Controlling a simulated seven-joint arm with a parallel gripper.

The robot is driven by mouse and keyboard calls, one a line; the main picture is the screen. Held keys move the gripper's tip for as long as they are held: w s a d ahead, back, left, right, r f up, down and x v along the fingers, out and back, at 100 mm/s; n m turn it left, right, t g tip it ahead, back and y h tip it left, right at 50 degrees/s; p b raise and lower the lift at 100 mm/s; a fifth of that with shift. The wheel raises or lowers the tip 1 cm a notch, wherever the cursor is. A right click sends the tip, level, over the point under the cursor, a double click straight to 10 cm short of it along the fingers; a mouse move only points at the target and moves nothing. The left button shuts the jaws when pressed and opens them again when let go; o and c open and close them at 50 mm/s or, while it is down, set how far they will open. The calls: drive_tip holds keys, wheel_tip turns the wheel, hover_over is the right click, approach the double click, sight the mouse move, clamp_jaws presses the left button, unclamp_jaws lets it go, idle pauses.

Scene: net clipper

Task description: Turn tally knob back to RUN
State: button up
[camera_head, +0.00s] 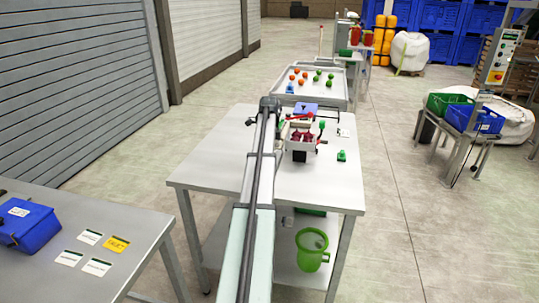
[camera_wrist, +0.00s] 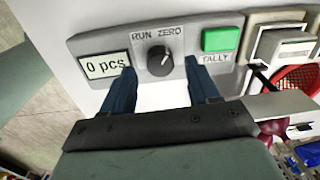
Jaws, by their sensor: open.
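The round black tally knob (camera_wrist: 160,60) is on a grey panel (camera_wrist: 84,46) in the wrist view. The label RUN is above it to the left and ZERO above it to the right. I cannot tell surely which label its small pointer mark faces. A display (camera_wrist: 105,65) left of the knob reads "0 pcs". A green button (camera_wrist: 217,40) marked TALLY is on the right. My gripper (camera_wrist: 159,66) is open, its two blue fingers either side of the knob with gaps between. I cannot tell how far they are above the panel.
A pale button (camera_wrist: 287,45) and a red mesh item (camera_wrist: 295,77) lie right of the panel. In the head view, my arm crosses the white table (camera_head: 205,170), with a small machine (camera_head: 301,137) beside it. A tray of coloured balls (camera_head: 341,92) stands behind.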

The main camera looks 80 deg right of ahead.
drive_tip(key=shift+f, duration=0.85)
drive_tip(key=shift+c, duration=0.4)
drive_tip(key=c, duration=1)
drive_tip(key=shift+o, duration=0.2)
drive_tip(key=n, duration=0.3)
drive_tip(key=shift+d+n, duration=0.1)
drive_tip(key=shift+n, duration=0.3)
drive_tip(key=n, duration=0.3)
drive_tip(key=shift+n, duration=0.3)
drive_tip(key=n, duration=0.6)
drive_tip(key=shift+d+t, duration=0.1)
drive_tip(key=shift+t, duration=0.2)
drive_tip(key=shift+n, duration=0.4)
